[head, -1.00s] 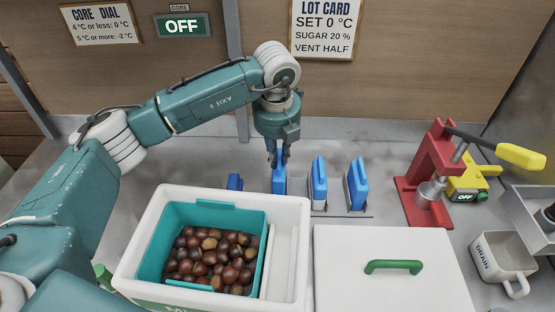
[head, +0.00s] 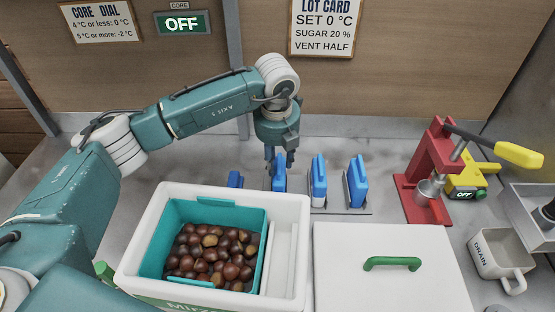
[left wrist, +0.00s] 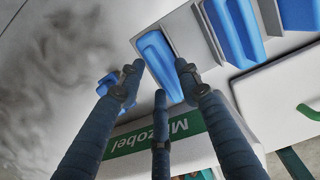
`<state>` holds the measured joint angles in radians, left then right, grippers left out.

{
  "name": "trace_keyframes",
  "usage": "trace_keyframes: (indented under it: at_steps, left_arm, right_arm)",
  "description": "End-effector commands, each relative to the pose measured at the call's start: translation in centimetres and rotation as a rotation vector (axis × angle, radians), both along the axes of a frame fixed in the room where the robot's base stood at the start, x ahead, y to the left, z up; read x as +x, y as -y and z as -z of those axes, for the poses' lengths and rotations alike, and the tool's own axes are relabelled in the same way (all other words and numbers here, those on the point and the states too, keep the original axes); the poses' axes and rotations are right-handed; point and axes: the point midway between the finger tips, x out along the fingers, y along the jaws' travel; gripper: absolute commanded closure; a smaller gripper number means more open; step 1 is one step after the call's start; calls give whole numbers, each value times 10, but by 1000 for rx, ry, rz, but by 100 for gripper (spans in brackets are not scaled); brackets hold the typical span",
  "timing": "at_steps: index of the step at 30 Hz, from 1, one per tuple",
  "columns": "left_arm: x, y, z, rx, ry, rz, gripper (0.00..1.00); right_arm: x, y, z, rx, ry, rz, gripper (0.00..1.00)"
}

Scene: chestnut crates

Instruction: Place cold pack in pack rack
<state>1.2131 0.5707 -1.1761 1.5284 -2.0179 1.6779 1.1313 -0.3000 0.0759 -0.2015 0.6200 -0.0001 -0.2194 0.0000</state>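A blue cold pack (head: 280,181) stands upright at the left end of the grey pack rack (head: 345,211), beside a thin grey divider. In the left wrist view the pack (left wrist: 160,62) lies between the fingers of my left gripper (left wrist: 160,75), which are spread apart with gaps beside it. In the head view my left gripper (head: 280,158) points down at the pack's top, open. Two more blue packs, a middle one (head: 319,182) and a right one (head: 357,183), stand upright in the rack. The pack's lower part is hidden by the white crate. My right gripper is out of view.
A small blue object (head: 235,180) lies left of the rack. The white crate (head: 143,237) holds a teal bin (head: 158,243) of chestnuts in front. A white lid (head: 390,285) with a green handle lies beside it. A red press (head: 430,170) and a mug (head: 498,258) stand right.

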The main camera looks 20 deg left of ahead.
Motion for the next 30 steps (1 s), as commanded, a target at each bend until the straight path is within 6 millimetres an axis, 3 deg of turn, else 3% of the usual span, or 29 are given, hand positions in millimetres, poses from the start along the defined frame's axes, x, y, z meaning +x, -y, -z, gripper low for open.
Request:
trace_keyframes:
  at_steps: [18, 30]
  left_arm:
    - [-15, 5, -108, 0, 3, 1, 66]
    - [-17, 4, -120, 0, 0, 0, 66]
  right_arm:
    - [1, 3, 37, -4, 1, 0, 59]
    - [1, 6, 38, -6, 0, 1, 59]
